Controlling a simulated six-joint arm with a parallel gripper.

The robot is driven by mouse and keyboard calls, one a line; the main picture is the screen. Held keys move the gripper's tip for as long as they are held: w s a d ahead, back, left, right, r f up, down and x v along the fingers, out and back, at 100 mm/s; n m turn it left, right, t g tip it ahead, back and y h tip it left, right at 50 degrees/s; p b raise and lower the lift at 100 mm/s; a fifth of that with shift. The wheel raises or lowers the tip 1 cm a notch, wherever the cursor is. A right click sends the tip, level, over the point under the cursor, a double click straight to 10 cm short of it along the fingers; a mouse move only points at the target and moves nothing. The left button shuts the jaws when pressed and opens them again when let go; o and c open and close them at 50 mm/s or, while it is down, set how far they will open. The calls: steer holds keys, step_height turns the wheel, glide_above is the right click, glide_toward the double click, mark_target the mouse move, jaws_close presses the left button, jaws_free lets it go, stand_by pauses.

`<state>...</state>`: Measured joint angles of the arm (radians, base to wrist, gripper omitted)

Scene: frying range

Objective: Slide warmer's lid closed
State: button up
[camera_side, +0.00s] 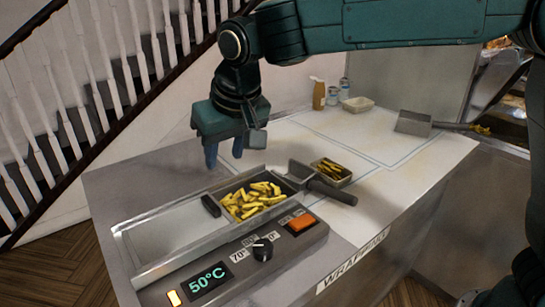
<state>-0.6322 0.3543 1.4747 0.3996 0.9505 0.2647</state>
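The warmer (303,243) is a grey metal unit on the counter with a lit 50°C display. Its lid (172,232) is a pale flat panel over the left part of the trough. A dark handle (211,206) stands at the lid's right end. The right part of the trough is uncovered and shows yellow fries (252,201). My gripper (225,155) points down above and slightly right of the handle, apart from it. Its two blue fingers are spread with nothing seen between them.
A scoop with a dark grip (332,191) lies right of the warmer, near a small tray of fries (331,172). A second scoop (413,123), a bottle (319,94), small jars (332,96) and a pale tub (358,104) stand further back. The middle of the white counter (385,150) is clear.

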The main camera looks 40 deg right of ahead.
mark_target(211, 202)
steer(key=shift+w+a+f, duration=0.2)
steer(key=shift+a+f, duration=0.15)
steer(key=shift+a, duration=0.4)
steer(key=x, duration=1.3)
steer(key=shift+w+f, duration=0.1)
steer(key=shift+f, duration=0.25)
jaws_close()
